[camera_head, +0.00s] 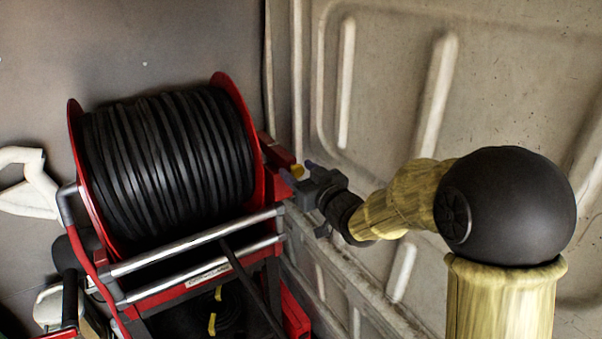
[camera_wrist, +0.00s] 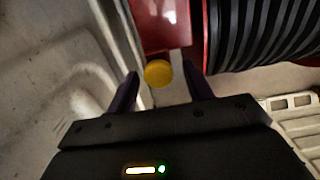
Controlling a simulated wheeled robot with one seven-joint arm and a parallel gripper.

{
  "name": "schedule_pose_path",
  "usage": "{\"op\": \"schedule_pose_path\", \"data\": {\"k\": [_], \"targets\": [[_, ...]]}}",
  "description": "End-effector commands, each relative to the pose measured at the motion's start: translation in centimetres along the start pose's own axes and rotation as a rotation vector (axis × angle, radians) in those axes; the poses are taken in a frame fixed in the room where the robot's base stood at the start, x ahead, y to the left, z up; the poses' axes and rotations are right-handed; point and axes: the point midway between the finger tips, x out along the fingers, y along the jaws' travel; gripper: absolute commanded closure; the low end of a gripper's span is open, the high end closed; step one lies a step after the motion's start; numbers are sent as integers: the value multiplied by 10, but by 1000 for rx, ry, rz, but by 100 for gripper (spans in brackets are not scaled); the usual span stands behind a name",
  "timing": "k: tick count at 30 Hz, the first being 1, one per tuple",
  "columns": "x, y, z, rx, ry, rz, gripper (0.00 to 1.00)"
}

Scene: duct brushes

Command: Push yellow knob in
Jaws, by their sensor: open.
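The yellow knob (camera_wrist: 158,73) is round and sits on the red frame beside the hose reel. In the wrist view it shows between the tips of my gripper (camera_wrist: 160,88), nearer the left finger. In the head view the knob (camera_head: 297,171) is a small yellow spot at the right side of the reel, partly hidden by my gripper (camera_head: 296,170). My gripper is open, with its fingers on either side of the knob in the picture. I cannot tell whether they touch it or how deep the knob sits.
The reel (camera_head: 165,150) of black hose with red flanges stands left of my gripper. Grey metal tubes (camera_head: 195,242) run across its front. A ribbed pale van wall (camera_head: 390,75) is close on the right. A white handle (camera_head: 28,185) lies at the far left.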

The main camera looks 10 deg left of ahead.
Motion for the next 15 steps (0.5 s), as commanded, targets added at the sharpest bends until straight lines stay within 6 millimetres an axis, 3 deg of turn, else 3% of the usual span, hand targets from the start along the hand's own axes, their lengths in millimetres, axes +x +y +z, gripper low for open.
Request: {"op": "schedule_pose_path", "data": {"k": [8, 15], "targets": [[-16, 0, 2, -1, -1, 1, 49], [-60, 1, 3, -1, 0, 3, 49]]}}
